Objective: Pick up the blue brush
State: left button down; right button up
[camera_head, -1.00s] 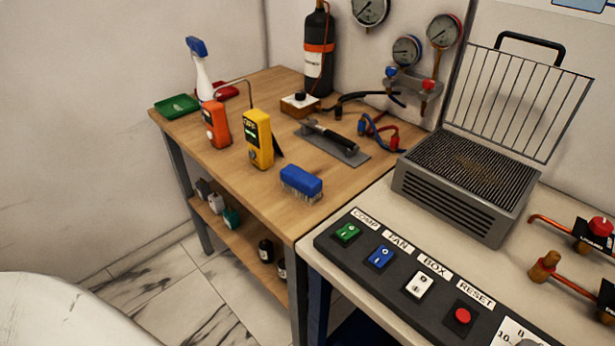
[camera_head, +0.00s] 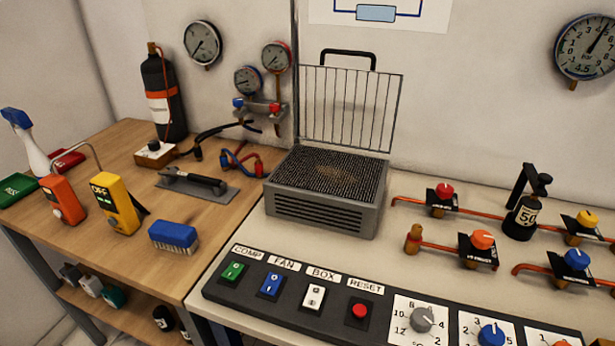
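The blue brush (camera_head: 173,236) lies on the wooden table near its front right edge, bristles down, with its blue back up. It is in front of the trowel-like tool (camera_head: 197,184) and to the right of the yellow meter (camera_head: 117,204). Nothing touches the brush that I can see. Neither my left nor my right gripper shows in the head view.
An orange meter (camera_head: 62,199) stands left of the yellow one. A control panel (camera_head: 290,292) with switches and a grey grille box (camera_head: 325,190) stand on the light bench to the right. Wood around the brush is clear. A black bottle (camera_head: 163,95) stands behind.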

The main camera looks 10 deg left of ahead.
aim_at(176, 237)
jog(key=z, duration=1.7)
jog(key=k, duration=0.6)
jog(key=u, duration=1.4)
